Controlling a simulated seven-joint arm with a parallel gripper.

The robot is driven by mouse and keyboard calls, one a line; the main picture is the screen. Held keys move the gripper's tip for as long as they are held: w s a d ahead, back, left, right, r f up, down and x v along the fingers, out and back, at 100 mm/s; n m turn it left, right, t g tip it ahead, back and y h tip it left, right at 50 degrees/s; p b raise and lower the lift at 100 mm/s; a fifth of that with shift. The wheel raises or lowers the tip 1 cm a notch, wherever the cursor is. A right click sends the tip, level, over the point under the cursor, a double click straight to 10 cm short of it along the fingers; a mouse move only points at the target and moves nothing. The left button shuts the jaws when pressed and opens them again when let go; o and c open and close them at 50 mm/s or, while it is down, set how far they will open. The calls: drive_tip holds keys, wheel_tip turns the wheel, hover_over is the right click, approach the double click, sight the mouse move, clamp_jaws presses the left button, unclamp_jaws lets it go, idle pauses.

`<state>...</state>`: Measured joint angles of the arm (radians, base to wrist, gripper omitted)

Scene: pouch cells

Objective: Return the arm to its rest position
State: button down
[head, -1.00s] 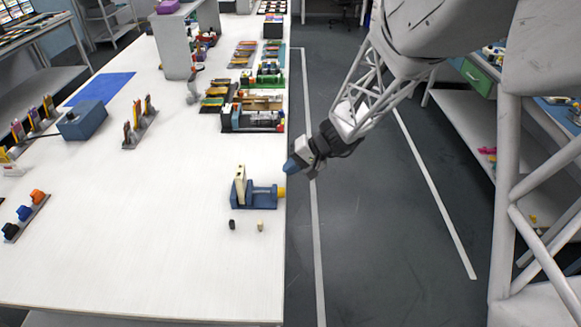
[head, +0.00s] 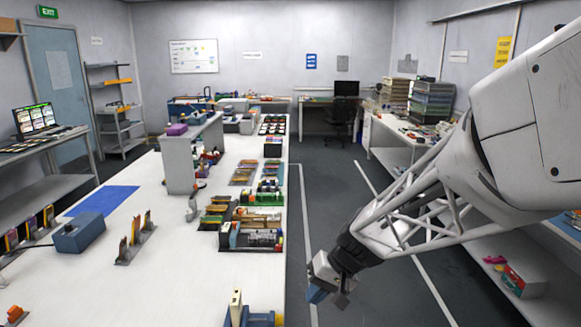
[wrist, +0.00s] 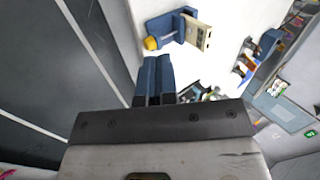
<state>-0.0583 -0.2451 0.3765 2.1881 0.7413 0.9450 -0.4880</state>
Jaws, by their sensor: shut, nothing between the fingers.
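My gripper (head: 316,294) hangs over the floor aisle to the right of the white table (head: 170,270) in the head view. Its blue fingers point down. In the wrist view the blue fingers (wrist: 154,80) are together with nothing between them. A blue fixture (wrist: 163,27) with a yellow knob (wrist: 150,43) and an upright cream pouch cell (wrist: 197,33) shows beyond the fingertips, apart from them. In the head view the same cell (head: 236,305) and fixture (head: 262,319) are at the bottom edge, partly cut off.
Racks of coloured parts (head: 252,235) line the table's right edge. A blue-grey box (head: 78,233) and a small rack of cells (head: 135,240) stand further left. Shelving (head: 520,250) stands on the right beyond my arm. The aisle floor (head: 340,200) is clear.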

drive_tip(key=s+d+r+t+h, duration=0.1)
drive_tip(key=s+d+r+h, duration=0.1)
drive_tip(key=s, duration=0.4)
drive_tip(key=s+d+r+t+h, duration=0.1)
drive_tip(key=s+d+r+h, duration=0.1)
drive_tip(key=s+d+r, duration=0.2)
drive_tip(key=s+d+r+m+h, duration=0.1)
drive_tip(key=s+d+r+h, duration=0.1)
drive_tip(key=s+d, duration=0.5)
drive_tip(key=s+r, duration=0.1)
drive_tip(key=s, duration=0.2)
drive_tip(key=shift+s+r+t+h, duration=0.2)
drive_tip(key=shift+r+t+h, duration=0.1)
drive_tip(key=shift+t+h, duration=0.1)
drive_tip(key=c, duration=1.8)
unclamp_jaws()
